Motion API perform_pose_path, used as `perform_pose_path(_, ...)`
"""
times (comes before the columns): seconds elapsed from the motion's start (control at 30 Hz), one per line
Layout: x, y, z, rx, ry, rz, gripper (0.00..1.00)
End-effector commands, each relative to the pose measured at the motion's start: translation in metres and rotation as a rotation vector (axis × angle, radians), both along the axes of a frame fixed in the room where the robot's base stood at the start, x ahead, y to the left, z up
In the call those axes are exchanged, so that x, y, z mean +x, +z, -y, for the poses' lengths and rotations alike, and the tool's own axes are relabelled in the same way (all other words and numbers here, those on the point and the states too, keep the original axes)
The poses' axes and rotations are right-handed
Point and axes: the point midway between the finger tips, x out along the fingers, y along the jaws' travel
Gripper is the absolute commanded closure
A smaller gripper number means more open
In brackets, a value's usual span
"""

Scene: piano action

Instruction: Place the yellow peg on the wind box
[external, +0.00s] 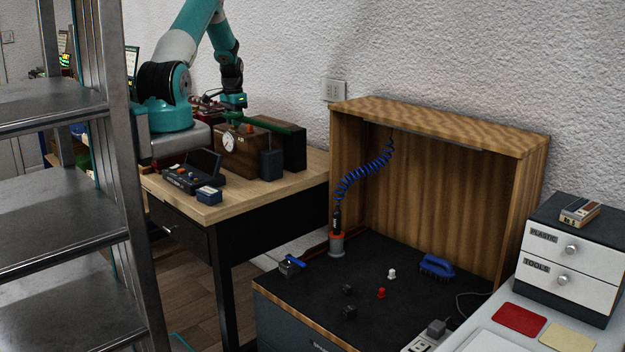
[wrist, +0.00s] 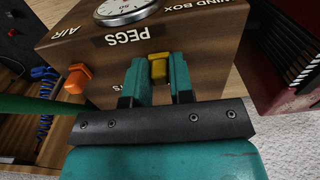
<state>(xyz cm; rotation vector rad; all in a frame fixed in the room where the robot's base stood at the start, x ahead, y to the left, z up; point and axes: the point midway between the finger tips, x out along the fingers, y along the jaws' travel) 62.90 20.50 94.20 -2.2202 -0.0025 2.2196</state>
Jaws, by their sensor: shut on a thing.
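The wind box (external: 238,158) is a brown wooden box with a round gauge, on the wooden table at the back left. In the wrist view its wooden face (wrist: 205,30) carries the words AIR, PEGS and WIND BOX. My gripper (wrist: 158,72) is shut on the yellow peg (wrist: 158,68), right by the PEGS label. I cannot tell whether the peg touches the box or sits in a hole. An orange peg (wrist: 77,78) sticks out of the same face. In the external view my gripper (external: 233,102) is over the box, and the yellow peg cannot be made out.
A green bar (external: 275,126) lies behind the gauge, by a dark box (external: 290,148). A small dark block (external: 271,164) and a black case (external: 192,173) stand near the wind box. A metal ladder (external: 130,200) is at the left. The dark bench (external: 400,290) holds small parts.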

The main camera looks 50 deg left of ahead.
Motion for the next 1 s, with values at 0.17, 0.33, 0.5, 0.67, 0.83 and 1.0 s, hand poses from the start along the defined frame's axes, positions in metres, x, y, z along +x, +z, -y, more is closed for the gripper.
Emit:
perform_pose_path(0.17,0.000,-0.004,0.000,0.000,0.000,0.000,1.00)
perform_pose_path(0.33,0.000,-0.002,0.000,0.000,0.000,0.000,0.53)
perform_pose_path(0.5,0.000,-0.002,0.000,0.000,0.000,0.000,0.53)
perform_pose_path(0.67,0.001,0.006,0.000,0.002,0.000,0.003,0.53)
perform_pose_path(0.83,0.001,0.036,-0.001,0.004,0.000,0.006,0.53)
perform_pose_path(1.0,0.001,0.075,0.000,0.004,0.000,0.005,0.53)
